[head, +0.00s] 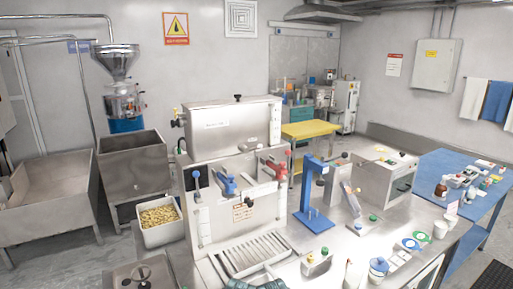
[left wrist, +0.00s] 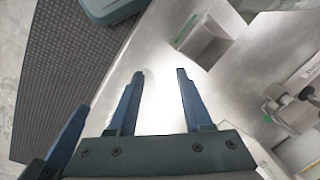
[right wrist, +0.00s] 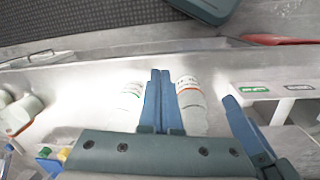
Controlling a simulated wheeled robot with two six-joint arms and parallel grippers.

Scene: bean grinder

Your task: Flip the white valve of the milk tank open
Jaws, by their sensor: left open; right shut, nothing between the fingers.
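A steel dispenser tank (head: 232,140) with a lidded top stands on the counter in the middle of the head view. A blue lever (head: 225,183) and a red lever (head: 274,168) are on its front. A white valve is too small to make out surely among these fittings. My left gripper (left wrist: 160,75) is open and empty over the steel counter in the left wrist view. My right gripper (right wrist: 160,75) is shut and empty, with a white bottle (right wrist: 130,95) and another white bottle (right wrist: 190,95) on either side of its fingers. Neither gripper is near the levers.
A slotted drip tray (head: 250,252) lies before the tank. A blue stand (head: 312,195) and a steel box (head: 385,180) are to its right. A white bin (head: 160,222) of beans is at left. Small cups and bottles crowd the front right counter. A dark floor mat (left wrist: 70,50) lies beyond the counter edge.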

